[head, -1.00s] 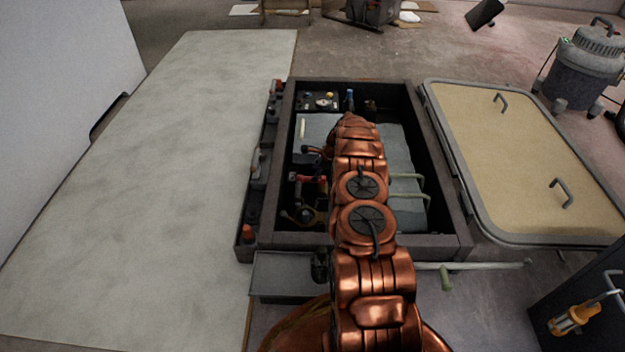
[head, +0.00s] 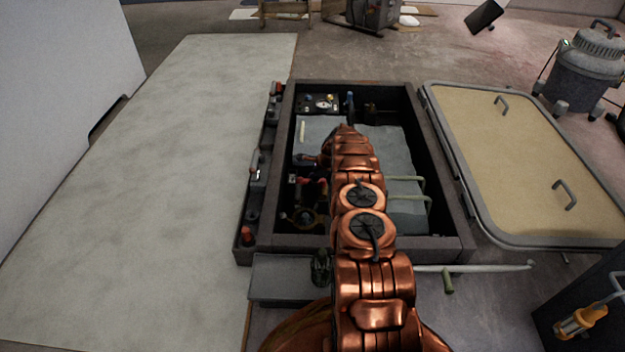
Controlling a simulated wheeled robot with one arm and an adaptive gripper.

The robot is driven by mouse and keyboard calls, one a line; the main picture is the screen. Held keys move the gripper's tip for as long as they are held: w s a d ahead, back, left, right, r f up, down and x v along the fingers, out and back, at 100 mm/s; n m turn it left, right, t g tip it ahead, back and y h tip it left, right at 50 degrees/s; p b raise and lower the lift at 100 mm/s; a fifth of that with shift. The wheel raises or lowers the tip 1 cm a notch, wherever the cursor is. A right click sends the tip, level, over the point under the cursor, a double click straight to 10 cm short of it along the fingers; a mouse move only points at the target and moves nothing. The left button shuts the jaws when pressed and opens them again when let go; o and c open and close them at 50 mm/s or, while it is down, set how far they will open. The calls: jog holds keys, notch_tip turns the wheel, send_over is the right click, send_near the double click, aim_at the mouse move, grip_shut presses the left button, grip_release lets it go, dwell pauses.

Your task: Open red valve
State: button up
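Small red parts (head: 320,184), which look like the red valve's handle, show low in the left side of the open dark-framed bay (head: 455,225). They are small, dim and partly covered, so I cannot tell the handle's angle. My copper arm reaches over the bay and hides much of its middle. The end of my arm, with my gripper (head: 303,158), points left from behind the arm, just above the red parts in the picture. The fingers are too small and dark to make out. I cannot tell whether they touch the valve.
A tan hatch lid (head: 520,150) with two handles lies right of the bay. A pale panel (head: 150,170) fills the left. A ledge with a red knob (head: 247,233) runs along the bay's left edge. A grey vacuum (head: 583,65) stands back right.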

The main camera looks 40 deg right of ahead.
grip_shut()
